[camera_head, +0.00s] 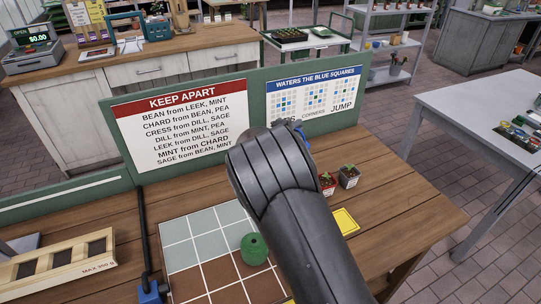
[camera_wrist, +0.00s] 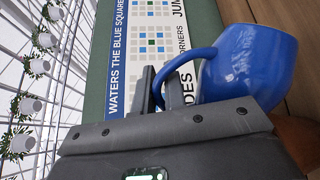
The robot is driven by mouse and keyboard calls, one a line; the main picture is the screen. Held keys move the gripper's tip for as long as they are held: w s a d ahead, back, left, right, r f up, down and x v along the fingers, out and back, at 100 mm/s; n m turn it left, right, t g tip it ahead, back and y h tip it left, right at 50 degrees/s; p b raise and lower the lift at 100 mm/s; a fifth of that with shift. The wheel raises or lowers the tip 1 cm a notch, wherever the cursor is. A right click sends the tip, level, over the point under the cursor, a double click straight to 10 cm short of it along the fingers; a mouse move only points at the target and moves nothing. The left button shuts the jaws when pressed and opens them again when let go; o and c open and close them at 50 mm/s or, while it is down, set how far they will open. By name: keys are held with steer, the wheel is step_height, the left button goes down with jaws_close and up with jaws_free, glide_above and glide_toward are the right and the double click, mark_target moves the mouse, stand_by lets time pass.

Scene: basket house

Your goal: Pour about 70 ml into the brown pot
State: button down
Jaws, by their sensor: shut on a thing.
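A blue jug (camera_wrist: 245,68) fills the upper right of the wrist view. My gripper (camera_wrist: 162,88) is shut on its loop handle. In the head view my arm hides the gripper and nearly all of the jug; only a sliver of blue (camera_head: 306,138) shows past the wrist. The jug looks tilted in the wrist view, but that camera is itself turned, so I cannot tell its true tilt. A brown rounded surface (camera_wrist: 297,142), perhaps the brown pot, shows partly below the jug. No water or stream is visible.
A green round object (camera_head: 254,248) stands on a grey and brown tiled grid (camera_head: 185,243). Two small seedling pots (camera_head: 327,184) (camera_head: 348,177) and a yellow square (camera_head: 346,221) are right of my arm. A green board (camera_head: 255,92) with signs backs the wooden table. A wooden tray (camera_head: 60,263) lies left.

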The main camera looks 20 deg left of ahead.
steer(key=shift+a+r, duration=0.15)
steer(key=shift+a, duration=0.2)
steer(key=d, duration=0.1)
steer(key=d+f+m, duration=0.1)
steer(key=d+m, duration=0.1)
steer(key=shift+w+f+g+y, duration=0.1)
steer(key=shift+f+g+y, duration=0.15)
steer(key=shift+g+y, duration=0.05)
steer(key=shift+d+f+m, duration=0.35)
steer(key=shift+f+m, duration=0.2)
steer(key=shift+m, duration=0.05)
steer(key=shift+d+r+m+g+y, duration=0.15)
steer(key=shift+d+m+g+y, duration=0.15)
steer(key=shift+d+m+y, duration=0.25)
steer(key=shift+w+d+f+m, duration=0.1)
steer(key=shift+d+f+m, duration=0.2)
steer(key=shift+f+m, duration=0.35)
stand_by(0.5)
